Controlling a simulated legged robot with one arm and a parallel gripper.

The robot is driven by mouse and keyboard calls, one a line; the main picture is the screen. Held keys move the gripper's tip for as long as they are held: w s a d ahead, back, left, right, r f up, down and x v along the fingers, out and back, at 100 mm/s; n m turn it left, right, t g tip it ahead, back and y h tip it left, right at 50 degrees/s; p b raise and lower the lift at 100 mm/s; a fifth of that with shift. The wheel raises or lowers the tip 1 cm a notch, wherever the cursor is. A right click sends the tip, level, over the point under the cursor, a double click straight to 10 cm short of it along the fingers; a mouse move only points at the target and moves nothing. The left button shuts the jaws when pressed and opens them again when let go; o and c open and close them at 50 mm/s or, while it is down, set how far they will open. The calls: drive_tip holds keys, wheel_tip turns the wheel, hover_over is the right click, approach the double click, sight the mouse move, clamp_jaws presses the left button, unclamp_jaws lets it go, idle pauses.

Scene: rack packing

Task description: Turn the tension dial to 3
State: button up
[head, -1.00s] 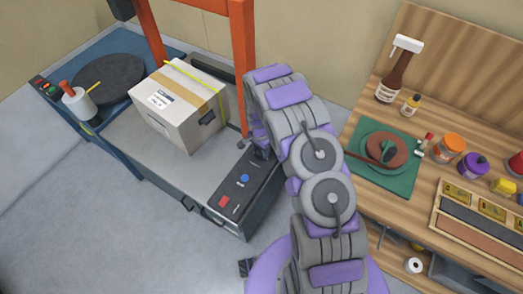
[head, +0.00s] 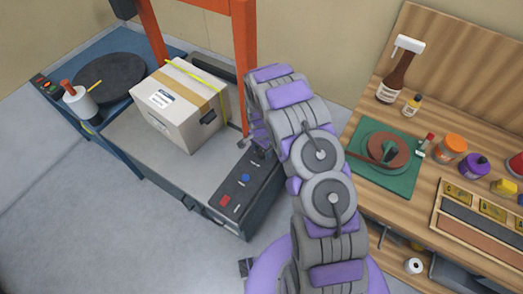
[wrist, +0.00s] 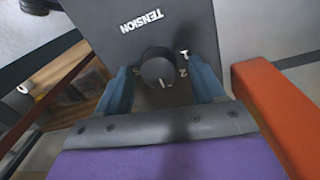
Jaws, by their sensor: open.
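In the wrist view the dark round tension dial (wrist: 157,67) sits on a dark grey panel (wrist: 190,25), below the upside-down word TENSION. A small 1 and 2 show at the dial's right, and a white mark shows at its lower edge; I cannot tell the exact setting. My gripper (wrist: 163,78) is open, with one blue finger on each side of the dial. I cannot tell if either finger touches it. In the head view, my arm reaches the far end of the black control panel (head: 222,208), and the dial cannot be made out there.
The panel also carries a red button (head: 225,201) and a blue button (head: 245,177). A strapped carton (head: 185,130) stands on the machine under an orange frame (head: 243,60). A wooden workbench (head: 400,215) with bottles and jars stands to the right.

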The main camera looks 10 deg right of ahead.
wheel_tip(320, 180, up, 17)
drive_tip(key=w+p, duration=0.1)
drive_tip(key=p, duration=0.2)
drive_tip(key=shift+a, duration=0.4)
wheel_tip(320, 180, up, 10)
drive_tip(key=n, duration=0.2)
hover_over(260, 150)
drive_tip(key=s+d, duration=0.1)
drive_tip(key=s, duration=0.4)
drive_tip(key=s+r+n, duration=0.2)
drive_tip(key=s+r, duration=0.7)
drive_tip(key=s, duration=0.1)
drive_tip(key=s+r+n, duration=0.3)
drive_tip(key=s, duration=0.9)
drive_tip(key=s+r+n+g, duration=0.1)
drive_tip(key=s+r+n, duration=0.3)
drive_tip(key=s, duration=0.9)
drive_tip(key=shift+s+a+r, duration=0.2)
drive_tip(key=shift+s+a, duration=0.05)
drive_tip(key=shift+a, duration=0.05)
